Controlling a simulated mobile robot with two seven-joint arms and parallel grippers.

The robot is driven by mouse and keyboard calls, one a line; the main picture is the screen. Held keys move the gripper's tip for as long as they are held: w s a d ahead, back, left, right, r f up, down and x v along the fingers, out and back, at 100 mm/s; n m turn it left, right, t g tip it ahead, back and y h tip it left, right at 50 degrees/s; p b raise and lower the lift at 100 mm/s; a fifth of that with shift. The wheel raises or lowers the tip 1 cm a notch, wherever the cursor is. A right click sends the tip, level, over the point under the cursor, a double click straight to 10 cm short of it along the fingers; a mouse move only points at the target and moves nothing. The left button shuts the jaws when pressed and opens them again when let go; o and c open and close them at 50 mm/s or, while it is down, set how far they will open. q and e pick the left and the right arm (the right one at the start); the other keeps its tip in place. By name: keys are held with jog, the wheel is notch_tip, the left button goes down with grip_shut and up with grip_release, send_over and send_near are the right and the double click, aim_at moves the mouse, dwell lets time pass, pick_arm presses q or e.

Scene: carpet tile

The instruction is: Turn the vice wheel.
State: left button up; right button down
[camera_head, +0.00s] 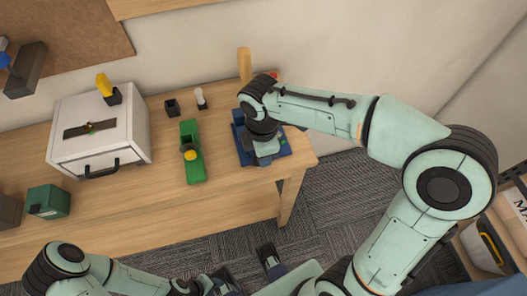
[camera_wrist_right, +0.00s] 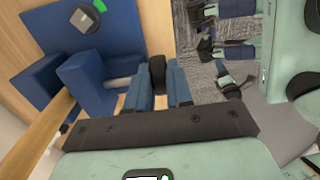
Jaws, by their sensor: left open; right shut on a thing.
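The blue vice (camera_head: 238,128) stands at the right end of the workbench, partly hidden by my right arm. The right wrist view shows its blue base (camera_wrist_right: 60,25) and jaw blocks (camera_wrist_right: 90,76). The dark vice wheel (camera_wrist_right: 158,72) sits between the blue fingers of my right gripper (camera_wrist_right: 158,90), which is shut on it. In the head view, my right gripper (camera_head: 264,156) is over the vice and the wheel is hidden. My left gripper (camera_head: 246,272) is open and empty, low in front of the bench, away from the vice.
A wooden bar (camera_head: 244,66) rises behind the vice. A green tool with a yellow knob (camera_head: 191,155), a white box (camera_head: 100,130), a green block (camera_head: 48,202) and small dark holder (camera_head: 172,107) stand further left. The bench front (camera_head: 140,213) is clear.

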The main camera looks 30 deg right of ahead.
jog(key=shift+a+r+h+p, duration=0.15)
jog(key=shift+h+p, duration=0.15)
jog(key=shift+p, duration=0.2)
jog(key=h+p, duration=0.2)
jog(key=a+g+h+p, duration=0.1)
jog(key=h+p, duration=0.2)
jog(key=shift+w+a+h, duration=0.1)
jog(key=shift+w+h, duration=0.1)
jog(key=shift+h, duration=0.1)
pick_arm(q)
jog(key=w+r+p, duration=0.2)
jog(key=w+r, duration=0.1)
jog(key=r, duration=0.6)
jog(key=shift+w+r+p, duration=0.25)
jog(key=shift+w+p, duration=0.05)
jog(key=shift+w, duration=0.05)
pick_arm(e)
jog(key=shift+a+f+g+h, duration=0.2)
jog(key=shift+g+h, duration=0.15)
jog(key=shift+h, duration=0.4)
jog(key=shift+a+f+g+h, duration=0.15)
jog(key=shift+g+h, duration=0.2)
jog(key=shift+h, duration=0.4)
jog(key=shift+d, duration=0.1)
jog(key=c, duration=1)
grip_release()
jog(key=shift+c, duration=0.2)
